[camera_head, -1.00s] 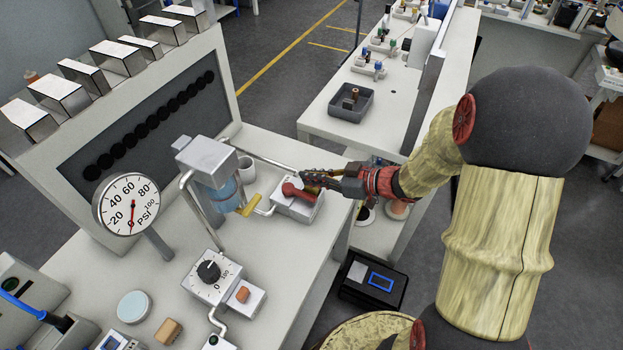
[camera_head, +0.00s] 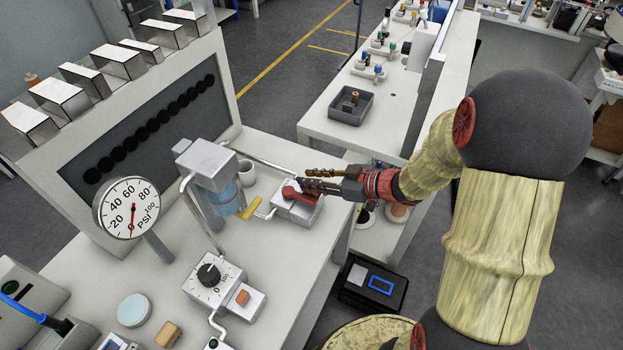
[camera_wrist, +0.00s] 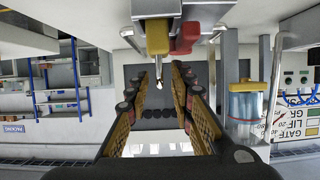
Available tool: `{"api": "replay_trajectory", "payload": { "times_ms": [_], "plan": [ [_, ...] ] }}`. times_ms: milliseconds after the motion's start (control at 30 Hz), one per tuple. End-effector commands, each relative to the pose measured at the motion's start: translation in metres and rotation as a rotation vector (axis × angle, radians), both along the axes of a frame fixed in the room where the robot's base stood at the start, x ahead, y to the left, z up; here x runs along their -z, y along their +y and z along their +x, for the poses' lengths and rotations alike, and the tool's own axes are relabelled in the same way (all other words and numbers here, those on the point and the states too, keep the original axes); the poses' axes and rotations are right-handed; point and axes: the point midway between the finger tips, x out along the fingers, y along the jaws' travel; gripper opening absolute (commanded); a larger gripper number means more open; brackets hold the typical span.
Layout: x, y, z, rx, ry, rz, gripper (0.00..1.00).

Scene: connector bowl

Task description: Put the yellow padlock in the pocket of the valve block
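The yellow padlock (camera_wrist: 157,38) shows in the inverted wrist view, beside a red handle (camera_wrist: 184,38) and against the grey valve block (camera_wrist: 155,9). Its small silver part points toward the gap between my fingers. I cannot tell whether it sits fully in the pocket. In the head view the valve block (camera_head: 297,213) carries the red handle (camera_head: 297,194); I cannot make out the padlock there. My gripper (camera_head: 304,178) is at the block's upper right, its fingers spread. In the wrist view my gripper (camera_wrist: 166,73) is open, with nothing clamped between the pads.
A clear blue bowl (camera_head: 223,203) with a grey head and a yellow piece (camera_head: 250,209) stands left of the block. A white cup (camera_head: 246,170) is behind it. A gauge (camera_head: 128,207) and a dial box (camera_head: 211,278) stand nearer. The bench's right edge is close.

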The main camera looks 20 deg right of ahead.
Motion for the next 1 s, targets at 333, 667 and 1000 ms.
{"api": "replay_trajectory", "payload": {
  "times_ms": [333, 667, 1000],
  "plan": [
    [-0.025, -0.038, -0.035, 0.006, -0.001, -0.001, 0.23],
    [-0.043, -0.072, -0.070, 0.003, 0.000, 0.000, 0.23],
    [-0.058, -0.093, -0.050, 0.089, -0.030, -0.126, 0.23]
  ]
}}
